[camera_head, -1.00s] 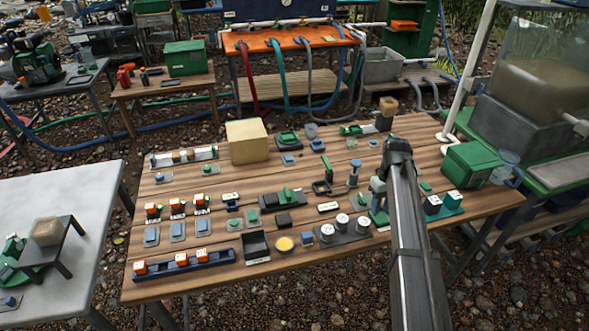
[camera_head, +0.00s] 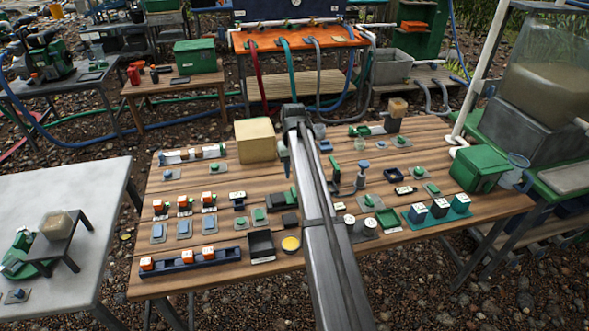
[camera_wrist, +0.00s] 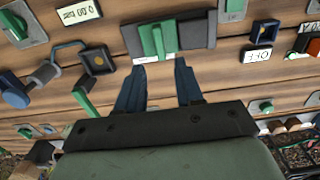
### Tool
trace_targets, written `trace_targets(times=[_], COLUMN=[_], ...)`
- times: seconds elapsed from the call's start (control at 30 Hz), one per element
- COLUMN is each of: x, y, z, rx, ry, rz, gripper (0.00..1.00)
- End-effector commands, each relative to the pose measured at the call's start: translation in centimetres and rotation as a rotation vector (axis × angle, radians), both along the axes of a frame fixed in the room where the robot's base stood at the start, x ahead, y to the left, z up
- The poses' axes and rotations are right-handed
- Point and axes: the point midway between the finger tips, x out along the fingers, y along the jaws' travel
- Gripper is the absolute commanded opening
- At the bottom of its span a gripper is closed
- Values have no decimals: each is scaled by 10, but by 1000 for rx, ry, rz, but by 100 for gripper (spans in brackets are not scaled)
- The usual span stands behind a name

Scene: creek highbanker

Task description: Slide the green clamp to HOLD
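The green clamp (camera_wrist: 157,40) stands on a dark grey rail block (camera_wrist: 195,34) near the top middle of the wrist view. A small white label sits at the clamp's near side; I cannot read it. My gripper (camera_wrist: 159,67) is open and empty. Its two dark blue fingertips point toward the clamp, one to each side, and appear short of it, with wood showing between them. In the head view the clamp (camera_head: 277,199) is on the plank table, just left of my arm, which hides part of that area. I cannot make out a HOLD mark.
Near the clamp in the wrist view are a dark switch (camera_wrist: 265,29) with a white label (camera_wrist: 257,54) and a blue-and-black lever part (camera_wrist: 47,72). In the head view a tan block (camera_head: 255,141) stands behind, and a black open tray (camera_head: 262,246) lies in front.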

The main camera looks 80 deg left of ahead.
Motion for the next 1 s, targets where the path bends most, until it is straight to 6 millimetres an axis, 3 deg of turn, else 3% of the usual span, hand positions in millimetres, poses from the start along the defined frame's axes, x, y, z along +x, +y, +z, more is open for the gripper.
trace_targets(times=[1.0], x=[1], y=[0], z=[-75], rx=[0], ry=[0], rz=[1], gripper=[36])
